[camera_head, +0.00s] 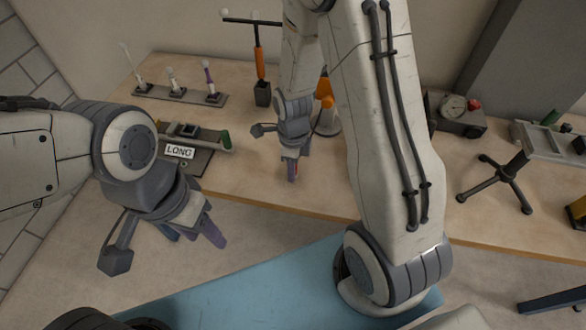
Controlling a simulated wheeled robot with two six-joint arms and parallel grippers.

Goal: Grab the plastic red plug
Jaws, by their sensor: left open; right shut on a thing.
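The red plug (292,176) shows as a small red piece at the tips of my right gripper (291,167), near the middle of the head view. My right gripper is shut on it, and the fingers hide most of it. The plug is just above the wooden bench or touching it; I cannot tell which. My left gripper (190,235) is open and empty. It hangs in front of the bench's front edge at the left, well apart from the plug.
The wooden bench (330,190) holds a black fixture labelled LONG (180,152), a rack of small levers (180,94), an orange-handled tool (260,65), a gauge box (455,112) and a dark stand (497,180). Bare bench lies right of the fixture.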

